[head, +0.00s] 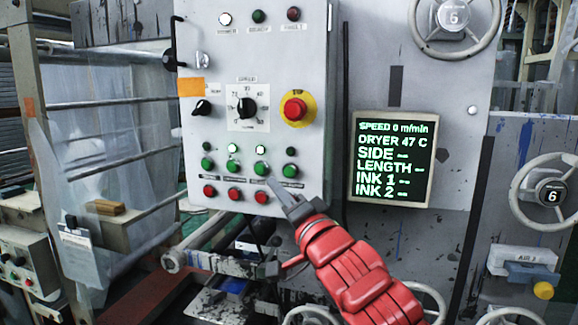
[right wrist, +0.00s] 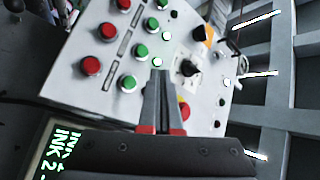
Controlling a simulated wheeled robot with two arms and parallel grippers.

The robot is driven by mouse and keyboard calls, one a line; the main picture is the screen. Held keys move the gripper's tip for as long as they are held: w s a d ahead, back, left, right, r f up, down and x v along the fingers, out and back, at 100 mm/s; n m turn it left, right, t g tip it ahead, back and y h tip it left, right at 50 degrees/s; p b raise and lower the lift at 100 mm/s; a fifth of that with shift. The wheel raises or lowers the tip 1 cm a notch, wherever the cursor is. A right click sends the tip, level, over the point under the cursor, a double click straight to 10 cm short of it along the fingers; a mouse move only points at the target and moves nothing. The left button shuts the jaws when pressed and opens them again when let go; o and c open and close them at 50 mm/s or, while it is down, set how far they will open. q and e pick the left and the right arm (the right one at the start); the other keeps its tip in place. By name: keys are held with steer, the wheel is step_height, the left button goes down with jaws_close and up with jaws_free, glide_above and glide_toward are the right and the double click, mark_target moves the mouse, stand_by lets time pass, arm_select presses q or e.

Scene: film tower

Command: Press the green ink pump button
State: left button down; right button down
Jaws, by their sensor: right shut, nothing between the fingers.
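Four-column rows of buttons sit low on the grey control panel (head: 222,112). The green row has a rightmost green button (head: 290,170), which also shows in the right wrist view (right wrist: 128,82), and a green button (head: 261,168) left of it. The labels are too small to read, so I cannot tell which is the ink pump. My right gripper (head: 274,185) is shut and empty, its tip just below and between these two buttons in the head view. In the right wrist view the fingertips (right wrist: 160,74) overlap the panel beside the rightmost green button. Contact is not clear. My left gripper is out of view.
Red buttons (head: 234,194) lie below the green row. Two small lamps (head: 232,148) above it glow white. A red stop button (head: 295,109) on yellow and a dial (head: 246,107) sit higher. A screen (head: 391,160) stands to the right, showing INK 1 and INK 2 with dashes.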

mark_target(290, 171)
steer(key=w+p, duration=0.1)
steer(key=w, duration=0.1)
steer(key=w+d+p, duration=0.1)
steer(key=w+p, duration=0.1)
steer(key=w+d+p, duration=0.1)
steer(key=w+p, duration=0.1)
steer(key=shift+w+d, duration=0.1)
steer(key=shift+w, duration=0.1)
stand_by(1.9)
steer(key=shift+w+d, duration=0.15)
steer(key=shift+w, duration=0.25)
